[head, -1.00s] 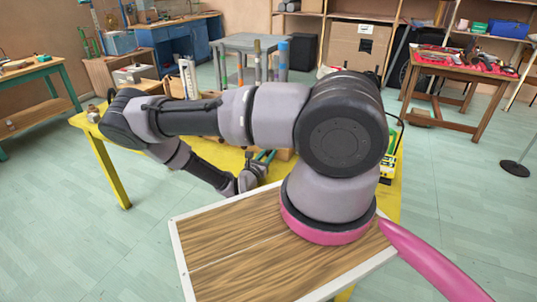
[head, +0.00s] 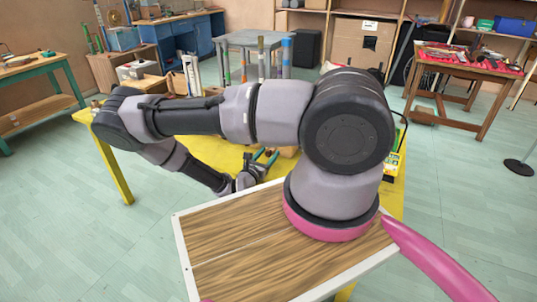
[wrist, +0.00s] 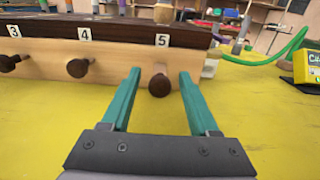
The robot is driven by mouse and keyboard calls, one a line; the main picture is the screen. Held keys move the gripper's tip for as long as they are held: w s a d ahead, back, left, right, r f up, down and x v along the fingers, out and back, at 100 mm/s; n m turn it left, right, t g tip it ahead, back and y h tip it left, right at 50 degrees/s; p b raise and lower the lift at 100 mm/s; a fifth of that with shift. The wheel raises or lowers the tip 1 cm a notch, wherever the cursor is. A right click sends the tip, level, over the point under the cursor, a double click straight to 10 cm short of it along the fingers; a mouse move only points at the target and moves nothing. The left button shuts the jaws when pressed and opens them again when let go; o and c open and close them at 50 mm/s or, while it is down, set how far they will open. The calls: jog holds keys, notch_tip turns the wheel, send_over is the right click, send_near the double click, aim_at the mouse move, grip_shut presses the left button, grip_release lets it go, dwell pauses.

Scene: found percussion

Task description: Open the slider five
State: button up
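The slider five (wrist: 159,84) is a round dark brown knob on a light wooden front, under the label 5 in the wrist view. My gripper (wrist: 160,82) is open, with its two teal fingers pointing at the front, one on each side of this knob. The fingers look apart from the knob; how far their tips are from the wood is hard to tell. In the head view my gripper (head: 265,157) is low over the yellow table, and my arm hides most of the wooden box there.
Knobs under labels 4 (wrist: 78,67) and 3 (wrist: 10,62) sit to the left on the same front. A green cable (wrist: 270,55) and a yellow-green box (wrist: 306,66) are to the right. The yellow table (wrist: 50,130) is bare before the front.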

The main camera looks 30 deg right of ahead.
jog(key=v, duration=1)
jog(key=shift+s+a, duration=0.3)
jog(key=s+a+r+m+g+y, duration=0.1)
jog(key=s+r+m+y, duration=0.3)
jog(key=r+m, duration=0.6)
jog(key=s+a+r+m+g+y, duration=0.1)
jog(key=s+r+m+y, duration=0.2)
jog(key=r, duration=2.1)
jog(key=s+a+r+m+g+y, duration=0.1)
jog(key=s+r+m+y, duration=0.3)
jog(key=r+m+y, duration=0.5)
notch_tip(320, 180, up, 9)
jog(key=m, duration=0.7)
jog(key=shift+s+m+g, duration=0.3)
jog(key=shift+m+g, duration=0.1)
